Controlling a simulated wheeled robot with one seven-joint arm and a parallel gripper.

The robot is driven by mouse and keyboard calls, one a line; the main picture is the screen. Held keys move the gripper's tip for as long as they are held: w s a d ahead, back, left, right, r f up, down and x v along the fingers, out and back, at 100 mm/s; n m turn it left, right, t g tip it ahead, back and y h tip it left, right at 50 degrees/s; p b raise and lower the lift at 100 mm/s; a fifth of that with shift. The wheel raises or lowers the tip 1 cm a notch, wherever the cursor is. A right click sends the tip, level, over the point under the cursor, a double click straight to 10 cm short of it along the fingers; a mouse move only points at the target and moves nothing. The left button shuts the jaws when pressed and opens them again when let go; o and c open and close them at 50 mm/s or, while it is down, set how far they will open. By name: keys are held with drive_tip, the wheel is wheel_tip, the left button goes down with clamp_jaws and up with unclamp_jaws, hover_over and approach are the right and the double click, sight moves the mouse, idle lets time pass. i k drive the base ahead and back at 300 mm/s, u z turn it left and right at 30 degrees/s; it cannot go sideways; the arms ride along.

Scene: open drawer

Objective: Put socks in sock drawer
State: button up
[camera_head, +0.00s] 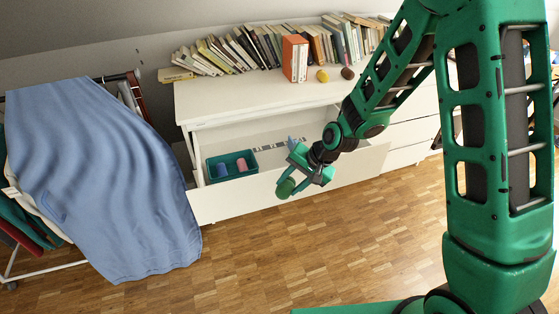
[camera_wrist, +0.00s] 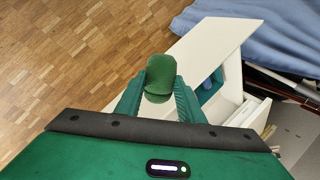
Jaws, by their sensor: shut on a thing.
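My gripper (camera_head: 303,182) is in front of the open drawer (camera_head: 270,192), out past its front panel and above the floor. It is shut on a green rolled sock (camera_head: 286,188), which also shows between the fingers in the wrist view (camera_wrist: 160,74). A teal box (camera_head: 232,173) stands in the left part of the drawer. A blue rolled sock (camera_head: 222,170) and a pink rolled sock (camera_head: 242,165) are in the box. In the wrist view the box is partly hidden behind the drawer front and a finger.
A white dresser (camera_head: 240,98) carries a row of books, an orange box file (camera_head: 294,58), a yellow ball (camera_head: 322,76) and a dark ball (camera_head: 347,73). A rack draped with a blue cloth (camera_head: 95,170) stands left of the drawer. The wooden floor in front is clear.

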sight(276, 165)
drive_tip(key=i, duration=1)
